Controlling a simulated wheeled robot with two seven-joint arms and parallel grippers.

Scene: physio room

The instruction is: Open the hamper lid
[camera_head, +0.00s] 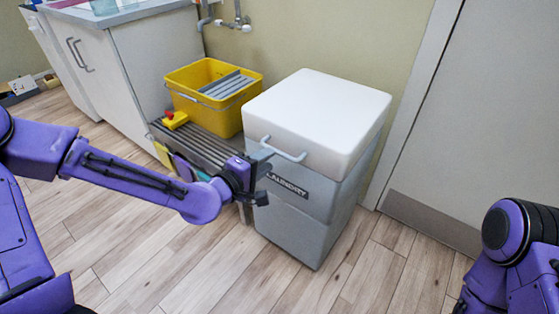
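The hamper (310,226) is a grey box with a dark "LAUNDRY" label on its front. Its white lid (322,108) is down and closed over the top. A light grey bar handle (286,152) stands out from the lid's front edge. My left gripper (264,178) is at the hamper's front left, close to the left end of the handle and slightly below it. Its dark fingers are spread apart with nothing seen between them. Whether a finger touches the handle or hamper I cannot tell. My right gripper is out of view; only that arm shows at lower right.
A slatted bench (206,150) stands left of the hamper, bearing a yellow bucket (205,112) and a small red and yellow item (175,120). A white cabinet (150,60) is behind left. A door (470,120) is at right. The wood floor (340,285) in front is clear.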

